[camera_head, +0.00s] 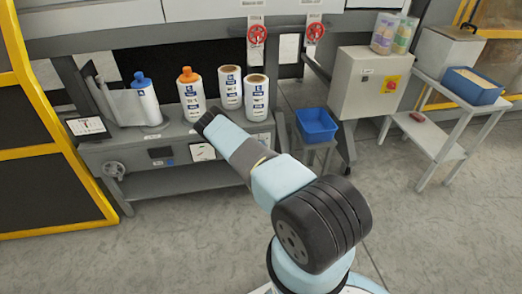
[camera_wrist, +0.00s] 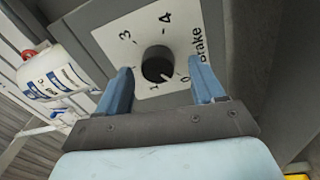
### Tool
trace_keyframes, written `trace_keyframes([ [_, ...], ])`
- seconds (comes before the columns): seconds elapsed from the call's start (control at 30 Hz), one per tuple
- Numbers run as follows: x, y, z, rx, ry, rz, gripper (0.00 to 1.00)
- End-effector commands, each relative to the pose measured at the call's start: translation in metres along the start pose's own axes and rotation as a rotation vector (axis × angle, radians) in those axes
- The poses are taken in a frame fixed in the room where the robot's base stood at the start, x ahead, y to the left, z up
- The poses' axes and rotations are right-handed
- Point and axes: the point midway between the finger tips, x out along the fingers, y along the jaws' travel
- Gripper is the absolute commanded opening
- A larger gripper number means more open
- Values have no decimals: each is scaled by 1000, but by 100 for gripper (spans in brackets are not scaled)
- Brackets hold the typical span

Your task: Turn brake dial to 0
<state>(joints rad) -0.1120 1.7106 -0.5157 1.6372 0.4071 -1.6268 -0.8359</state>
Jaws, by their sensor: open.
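The brake dial (camera_wrist: 157,65) is a round black knob on a white plate (camera_wrist: 117,40) marked "Brake", with numbers including 0, 1, 3 and 4. A pale mark on the knob points toward the lower right, near the 0 and 1; its exact setting is hard to tell. My gripper (camera_wrist: 162,68) is open, with one blue finger on each side of the dial in the picture. I cannot tell whether either finger touches it. In the head view my gripper (camera_head: 206,121) is at the front of the grey machine bench (camera_head: 170,150); the dial is not discernible there.
White bottles stand on the bench, one with an orange cap (camera_head: 190,95), close beyond my gripper. A blue bin (camera_head: 316,124) and a grey control box (camera_head: 366,85) are to the right. The floor in front is clear.

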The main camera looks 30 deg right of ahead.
Motion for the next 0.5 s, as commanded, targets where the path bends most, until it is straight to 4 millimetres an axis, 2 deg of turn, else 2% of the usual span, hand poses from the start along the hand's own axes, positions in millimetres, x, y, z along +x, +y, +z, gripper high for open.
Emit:
trace_keyframes([
  [0.5, -97, -2, 0, -1, -1, -4, 68],
])
